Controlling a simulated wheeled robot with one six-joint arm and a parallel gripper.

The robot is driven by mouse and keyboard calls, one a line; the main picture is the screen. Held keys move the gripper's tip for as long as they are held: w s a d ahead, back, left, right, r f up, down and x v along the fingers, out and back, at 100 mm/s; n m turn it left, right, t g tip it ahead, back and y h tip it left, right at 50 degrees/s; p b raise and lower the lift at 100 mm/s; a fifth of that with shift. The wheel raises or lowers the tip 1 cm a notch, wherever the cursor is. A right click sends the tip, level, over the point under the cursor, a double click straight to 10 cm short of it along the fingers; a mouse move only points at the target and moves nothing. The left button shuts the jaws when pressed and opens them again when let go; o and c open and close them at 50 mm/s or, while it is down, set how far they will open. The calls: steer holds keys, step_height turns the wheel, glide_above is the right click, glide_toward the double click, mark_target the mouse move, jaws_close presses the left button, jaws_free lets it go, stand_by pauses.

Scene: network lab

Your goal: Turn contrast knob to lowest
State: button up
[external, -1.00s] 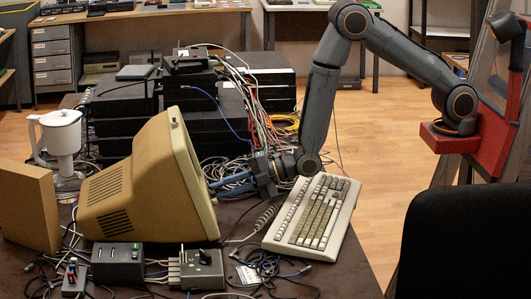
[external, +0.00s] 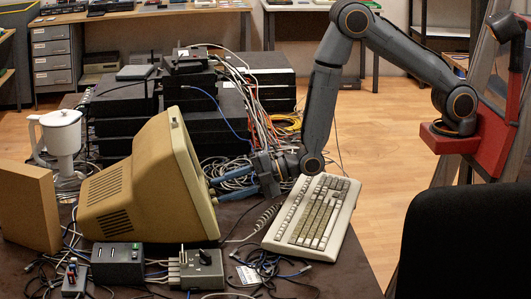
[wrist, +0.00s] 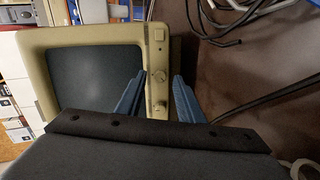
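The beige monitor (external: 150,190) stands tilted on the table, its screen side facing my arm. In the wrist view, its dark screen (wrist: 92,78) is at the left. Small round knobs, an upper one (wrist: 159,75) and a lower one (wrist: 160,107), sit on the bezel strip beside it. No labels are legible, so I cannot tell which is the contrast knob or its setting. My gripper (wrist: 160,80) is open, its blue fingers on either side of the knob strip. It also shows close to the monitor's front in the external view (external: 212,186). Contact with a knob cannot be made out.
A keyboard (external: 313,215) lies right of the monitor, below my wrist. Stacked black network boxes (external: 125,105) and tangled cables (external: 260,125) stand behind. Small switch boxes (external: 118,262) and more cables lie in front. A black chair (external: 465,240) is at the lower right.

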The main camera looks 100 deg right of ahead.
steer(key=b+v, duration=0.1)
steer(key=v, duration=0.6)
